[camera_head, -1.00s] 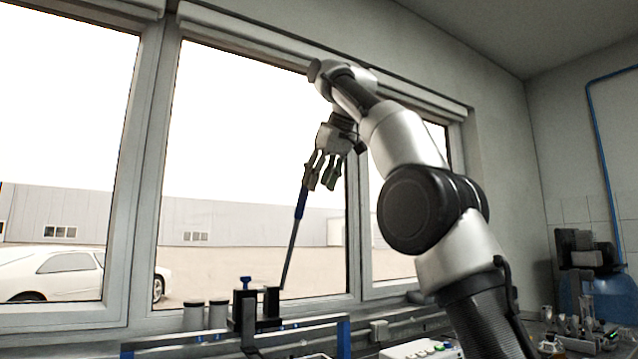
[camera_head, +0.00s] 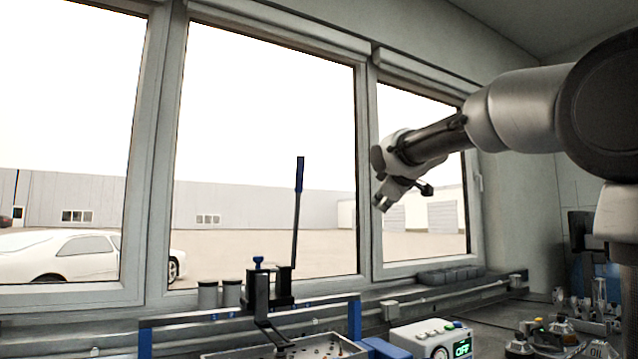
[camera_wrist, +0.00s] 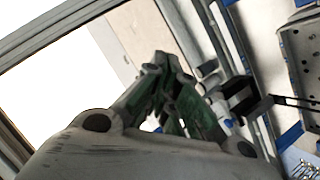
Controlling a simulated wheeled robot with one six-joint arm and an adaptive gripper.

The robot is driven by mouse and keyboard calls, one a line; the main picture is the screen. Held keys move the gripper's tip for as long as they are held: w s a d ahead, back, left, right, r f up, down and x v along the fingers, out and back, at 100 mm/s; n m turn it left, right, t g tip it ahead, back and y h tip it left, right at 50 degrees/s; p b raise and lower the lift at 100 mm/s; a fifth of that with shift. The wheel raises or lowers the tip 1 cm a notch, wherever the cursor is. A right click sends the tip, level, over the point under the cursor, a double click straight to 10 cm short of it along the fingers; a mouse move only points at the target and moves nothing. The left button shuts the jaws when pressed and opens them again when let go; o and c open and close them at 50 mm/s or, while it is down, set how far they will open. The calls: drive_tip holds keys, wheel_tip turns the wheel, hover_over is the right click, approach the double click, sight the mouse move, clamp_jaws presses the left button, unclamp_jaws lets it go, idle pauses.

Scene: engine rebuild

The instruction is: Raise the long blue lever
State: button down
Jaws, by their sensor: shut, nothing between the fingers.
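The long lever (camera_head: 296,215) has a dark shaft and a blue grip at its top. It stands nearly upright in the head view, rising from the black press-like fixture (camera_head: 262,292) on the bench before the window. My gripper (camera_head: 381,204) is in the air to the right of the lever, clear of it. In the wrist view my gripper (camera_wrist: 168,60) has its green-padded fingers together, with nothing seen between them. The black fixture also shows in the wrist view (camera_wrist: 236,98), right of the fingers.
A blue frame (camera_head: 355,318) and a metal tray (camera_head: 330,346) surround the fixture's base. A white control box (camera_head: 432,338) with an OFF display stands to the right. Two grey cylinders (camera_head: 208,295) are left of the fixture. The air between lever and gripper is clear.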

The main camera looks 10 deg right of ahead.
drive_tip(key=s+a+f+n+t+y, duration=0.55)
drive_tip(key=a+n+y, duration=0.3)
drive_tip(key=n, duration=0.35)
drive_tip(key=s+a+r+n+y, duration=0.2)
drive_tip(key=s+r+n+y, duration=0.2)
drive_tip(key=r, duration=0.1)
approach(297, 168)
drive_tip(key=shift+t, duration=0.35)
drive_tip(key=s, duration=0.1)
drive_tip(key=s+f, duration=0.1)
drive_tip(key=s, duration=0.1)
drive_tip(key=shift+s+a+f, duration=0.25)
drive_tip(key=shift+s+f, duration=0.05)
drive_tip(key=shift+s, duration=0.05)
drive_tip(key=w+a+r, duration=0.1)
drive_tip(key=w, duration=0.1)
drive_tip(key=w+r+g+h, duration=0.1)
drive_tip(key=w, duration=0.2)
drive_tip(key=w+a+r+m+g+h, duration=0.1)
drive_tip(key=w+r, duration=0.1)
drive_tip(key=w, duration=0.1)
drive_tip(key=shift+w+a+r, duration=0.1)
drive_tip(key=shift+w+a, duration=0.15)
drive_tip(key=shift+a, duration=0.15)
drive_tip(key=shift+r, duration=0.3)
drive_tip(key=shift+s, duration=0.1)
